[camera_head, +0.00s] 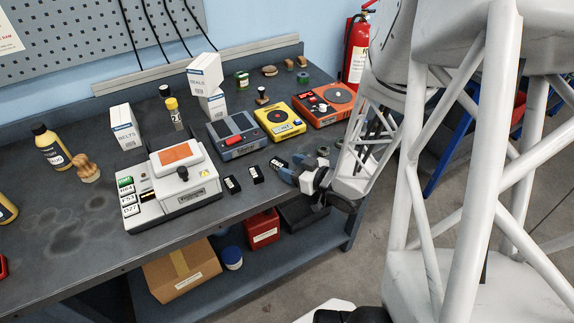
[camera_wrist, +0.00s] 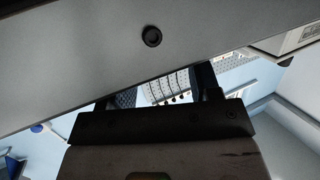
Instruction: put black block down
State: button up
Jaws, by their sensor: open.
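Three small black blocks with white labels lie in a row near the bench's front edge in the head view: a left one (camera_head: 232,184), a middle one (camera_head: 256,174) and a right one (camera_head: 278,163). I cannot tell which of them the task means. My gripper (camera_head: 287,171) is low over the bench at its right front, open, close beside the right block. Whether it touches that block is unclear. In the wrist view the two dark fingers of my gripper (camera_wrist: 165,92) stand apart, and no block shows between them.
Behind the blocks stand a grey device with an orange top (camera_head: 184,178), a blue-grey device (camera_head: 237,134), a yellow device (camera_head: 279,119) and an orange device (camera_head: 323,103). White boxes (camera_head: 125,127) and bottles stand farther left. Clear bench (camera_head: 75,215) lies at the left front.

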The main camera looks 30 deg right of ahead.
jog(key=shift+s+d+r, duration=0.15)
jog(key=shift+s+d, duration=0.05)
jog(key=shift+s, duration=0.3)
dwell(0.3)
jog(key=o, duration=0.5)
